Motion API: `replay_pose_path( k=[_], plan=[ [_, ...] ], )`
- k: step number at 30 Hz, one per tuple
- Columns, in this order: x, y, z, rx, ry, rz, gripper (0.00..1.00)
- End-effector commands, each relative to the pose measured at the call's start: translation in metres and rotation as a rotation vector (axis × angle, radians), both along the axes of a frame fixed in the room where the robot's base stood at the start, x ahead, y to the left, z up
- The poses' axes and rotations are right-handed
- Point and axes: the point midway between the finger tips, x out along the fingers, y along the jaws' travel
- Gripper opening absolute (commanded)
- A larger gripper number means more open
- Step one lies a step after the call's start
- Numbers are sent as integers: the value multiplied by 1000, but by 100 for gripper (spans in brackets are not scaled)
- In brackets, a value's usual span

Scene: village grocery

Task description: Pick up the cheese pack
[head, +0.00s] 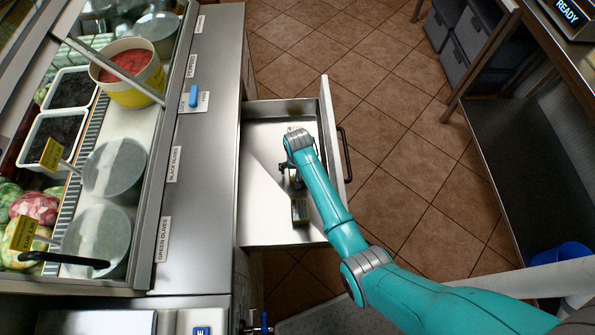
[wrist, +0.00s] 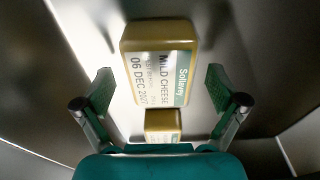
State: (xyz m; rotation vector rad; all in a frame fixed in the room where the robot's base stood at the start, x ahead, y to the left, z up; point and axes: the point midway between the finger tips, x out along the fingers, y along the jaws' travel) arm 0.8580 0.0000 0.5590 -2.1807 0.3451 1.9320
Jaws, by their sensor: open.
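The cheese pack (wrist: 160,62) is a yellow-edged block with a white and green label reading "MILD CHEESE" and a date. In the wrist view it lies ahead of my gripper (wrist: 160,92), roughly centred between the two open fingers, with nothing gripped. A smaller-looking yellow-edged block (wrist: 162,126) shows just below it, nearer the gripper's base. In the head view my gripper (head: 290,180) is down in the open drawer, mostly hidden by my arm. A small box-shaped item (head: 300,211) lies in the drawer close by; I cannot tell which block it is.
The metal drawer (head: 262,215) is pulled out from the counter (head: 205,150), its front panel and handle (head: 345,155) to the right of my gripper. Drawer walls close in around it. A glass-fronted food display stands at left.

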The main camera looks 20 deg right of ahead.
Motion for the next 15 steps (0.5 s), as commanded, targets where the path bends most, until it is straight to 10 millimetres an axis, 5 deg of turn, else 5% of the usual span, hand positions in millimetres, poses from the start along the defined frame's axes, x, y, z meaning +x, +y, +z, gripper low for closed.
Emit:
replay_pose_path(
  k=[15],
  plan=[
    [0, 0, -3, 0, 0, 0, 96]
  ],
)
